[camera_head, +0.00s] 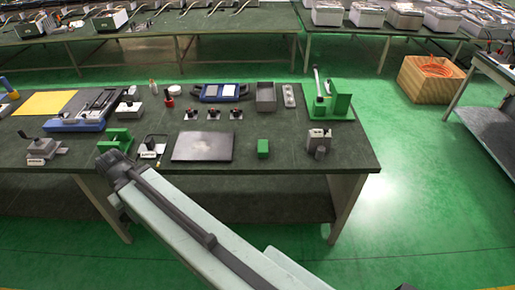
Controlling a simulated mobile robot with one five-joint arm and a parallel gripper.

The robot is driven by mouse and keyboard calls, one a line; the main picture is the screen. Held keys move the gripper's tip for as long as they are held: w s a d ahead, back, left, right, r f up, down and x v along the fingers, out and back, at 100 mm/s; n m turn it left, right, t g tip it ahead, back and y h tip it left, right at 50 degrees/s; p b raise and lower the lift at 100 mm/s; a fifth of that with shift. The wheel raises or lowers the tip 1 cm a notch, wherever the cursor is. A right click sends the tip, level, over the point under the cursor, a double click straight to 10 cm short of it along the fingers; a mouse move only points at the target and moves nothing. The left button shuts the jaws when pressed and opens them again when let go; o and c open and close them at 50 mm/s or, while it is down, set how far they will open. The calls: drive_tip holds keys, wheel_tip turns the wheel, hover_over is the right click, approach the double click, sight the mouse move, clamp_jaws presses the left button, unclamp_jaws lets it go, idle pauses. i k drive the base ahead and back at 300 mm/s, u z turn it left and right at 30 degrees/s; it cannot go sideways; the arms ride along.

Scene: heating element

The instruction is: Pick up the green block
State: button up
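The green block (263,148) is a small box standing on the near right part of the dark table (290,150). It is fully visible and nothing touches it. My arm reaches from the bottom right up to the left, in front of the table's near edge. Its dark end, my gripper (108,160), is at the left, well away from the green block. The fingers are too small and dark to tell whether they are open or shut.
A dark flat plate (203,147) lies left of the block, and a grey metal device (318,141) stands to its right. A green fixture (115,138) stands just behind my gripper. A green press (333,102), a grey bin (265,97) and several small parts stand farther back.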

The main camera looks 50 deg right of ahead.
sight(262, 144)
drive_tip(key=u, duration=0.05)
drive_tip(key=i, duration=0.95)
drive_tip(key=z, duration=0.05)
